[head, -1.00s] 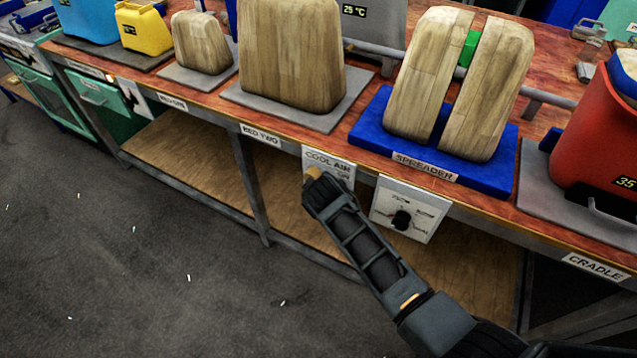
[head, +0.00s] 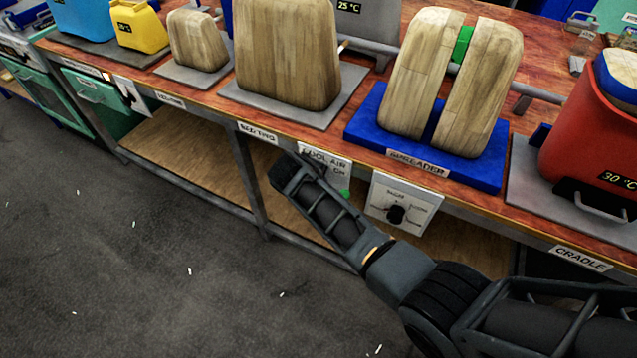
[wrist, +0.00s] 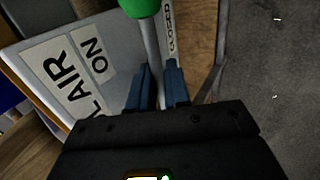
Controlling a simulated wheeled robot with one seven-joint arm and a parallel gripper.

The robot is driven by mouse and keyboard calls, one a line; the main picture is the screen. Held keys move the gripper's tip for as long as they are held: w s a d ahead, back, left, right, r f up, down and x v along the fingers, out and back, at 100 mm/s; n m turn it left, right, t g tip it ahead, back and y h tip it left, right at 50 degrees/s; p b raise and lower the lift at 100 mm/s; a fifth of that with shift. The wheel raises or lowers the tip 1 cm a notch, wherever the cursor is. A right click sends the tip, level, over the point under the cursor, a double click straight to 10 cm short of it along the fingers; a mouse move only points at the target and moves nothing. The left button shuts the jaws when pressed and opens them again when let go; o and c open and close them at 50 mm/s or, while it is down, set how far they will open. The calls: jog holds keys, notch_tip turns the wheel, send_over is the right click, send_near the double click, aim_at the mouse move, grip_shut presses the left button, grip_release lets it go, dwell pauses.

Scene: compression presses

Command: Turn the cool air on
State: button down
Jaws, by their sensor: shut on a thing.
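The cool air panel (head: 335,180) is a pale plate on the bench front, left of a dial panel. In the wrist view its plate (wrist: 45,60) reads "AIR" and "ON"; another label lies partly behind the lever. The lever is a thin pale shaft (wrist: 150,42) with a green knob (wrist: 138,7). In the head view the green knob (head: 345,193) shows at the plate's lower right, below "ON". My gripper (wrist: 158,68) has its blue fingers on both sides of the shaft, shut on it. In the head view my wrist hides the fingers and most of the lever.
A dial panel (head: 401,205) with a black knob sits close to the right of my arm. Above, the bench carries a blue spreader base (head: 430,148) with two wooden blocks and a red container (head: 590,150) reading 30 °C. The grey floor at left is clear.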

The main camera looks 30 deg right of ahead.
jog(key=c, duration=1.3)
grip_release()
jog(key=shift+r, duration=0.15)
jog(key=v, duration=0.7)
jog(key=shift+a+r, duration=0.2)
